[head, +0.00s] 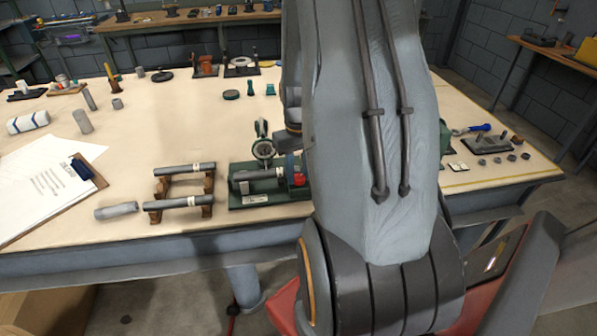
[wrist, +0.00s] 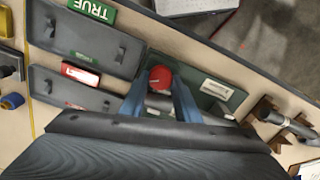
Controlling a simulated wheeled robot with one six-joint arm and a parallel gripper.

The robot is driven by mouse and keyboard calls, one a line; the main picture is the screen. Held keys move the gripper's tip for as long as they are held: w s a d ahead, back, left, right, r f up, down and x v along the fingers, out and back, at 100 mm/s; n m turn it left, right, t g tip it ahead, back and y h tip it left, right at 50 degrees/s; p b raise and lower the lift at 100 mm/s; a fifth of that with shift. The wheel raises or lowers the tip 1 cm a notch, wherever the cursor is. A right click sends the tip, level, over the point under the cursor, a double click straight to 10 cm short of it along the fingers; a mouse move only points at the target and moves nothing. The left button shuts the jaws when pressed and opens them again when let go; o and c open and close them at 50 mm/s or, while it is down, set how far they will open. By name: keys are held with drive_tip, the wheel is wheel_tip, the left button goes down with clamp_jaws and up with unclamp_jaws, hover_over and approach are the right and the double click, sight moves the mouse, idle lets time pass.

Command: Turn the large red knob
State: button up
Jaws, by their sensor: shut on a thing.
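The large red knob (wrist: 160,74) sits on a green fixture (wrist: 215,80) and shows between the two blue fingers of my gripper (wrist: 159,86) in the wrist view. The fingers are shut on the knob, one on each side. A grey cylindrical part lies just below the knob in that view. In the head view, the red knob (head: 298,180) shows at the right end of the green fixture (head: 262,199), beside a dark cylinder lying in it. My arm hides what lies to the right, and most of my gripper is hidden there.
Left of the fixture, two dark rods rest on wooden stands (head: 160,187), with a loose grey cylinder (head: 116,210) beside them. A clipboard (head: 88,172) lies at the left. In the wrist view, grey trays with a green TRUE label (wrist: 93,10) and a red label stand close by.

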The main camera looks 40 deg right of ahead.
sight(299, 176)
drive_tip(key=shift+d+m, duration=0.1)
drive_tip(key=shift+m, duration=1.8)
drive_tip(key=o, duration=0.8)
drive_tip(key=shift+r, duration=0.1)
drive_tip(key=shift+r+b, duration=0.8)
drive_tip(key=shift+r, duration=3.05)
